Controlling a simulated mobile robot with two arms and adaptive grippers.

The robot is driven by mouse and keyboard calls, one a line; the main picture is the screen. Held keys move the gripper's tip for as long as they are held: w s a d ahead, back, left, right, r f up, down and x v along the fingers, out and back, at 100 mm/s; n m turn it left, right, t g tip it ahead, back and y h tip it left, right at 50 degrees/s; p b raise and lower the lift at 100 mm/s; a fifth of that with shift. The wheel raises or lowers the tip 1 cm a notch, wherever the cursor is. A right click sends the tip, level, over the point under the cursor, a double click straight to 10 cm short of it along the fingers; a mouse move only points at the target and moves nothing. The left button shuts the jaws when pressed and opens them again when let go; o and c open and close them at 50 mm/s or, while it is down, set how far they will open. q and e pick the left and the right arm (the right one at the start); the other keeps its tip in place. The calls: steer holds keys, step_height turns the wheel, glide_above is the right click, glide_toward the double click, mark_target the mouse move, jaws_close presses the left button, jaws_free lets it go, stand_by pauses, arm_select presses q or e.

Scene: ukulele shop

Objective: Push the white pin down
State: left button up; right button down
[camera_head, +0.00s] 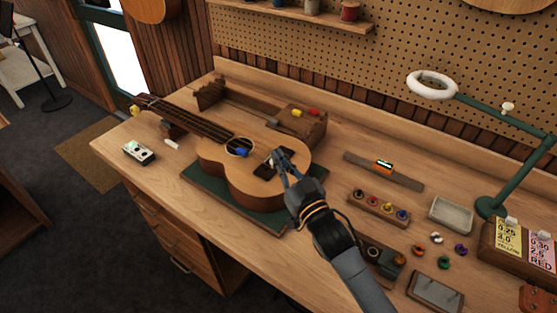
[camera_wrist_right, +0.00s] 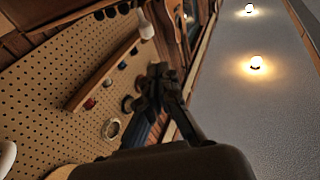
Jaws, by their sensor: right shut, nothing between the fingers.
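A ukulele (camera_head: 232,170) lies face up on a green mat (camera_head: 262,222) on the workbench, its neck toward the back left. My right gripper (camera_head: 279,156) is shut and empty, with its fingertips at the dark bridge (camera_head: 262,171). A small white spot (camera_head: 271,160) beside the fingertips may be the white pin; it is partly hidden, and I cannot tell how deep it sits or whether I touch it. The right wrist view shows the gripper (camera_wrist_right: 158,80) but not the ukulele. My left gripper is not in view.
A wooden block (camera_head: 304,122) with red and yellow pegs stands behind the body. A blue item (camera_head: 242,152) lies by the sound hole. A peg rack (camera_head: 379,207), a grey tray (camera_head: 451,213) and a green lamp (camera_head: 490,205) stand to the right.

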mark_target(279, 181)
steer(key=shift+w+f, duration=0.15)
steer(key=shift+f, duration=0.45)
steer(key=shift+w+a+f, duration=0.1)
steer(key=shift+w+f, duration=0.05)
steer(key=shift+f, duration=0.35)
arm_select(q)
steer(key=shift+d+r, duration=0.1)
arm_select(e)
steer(key=shift+f, duration=0.2)
step_height(279, 181, down, 2)
steer(key=shift+f+b, duration=0.25)
steer(key=shift+b, duration=0.55)
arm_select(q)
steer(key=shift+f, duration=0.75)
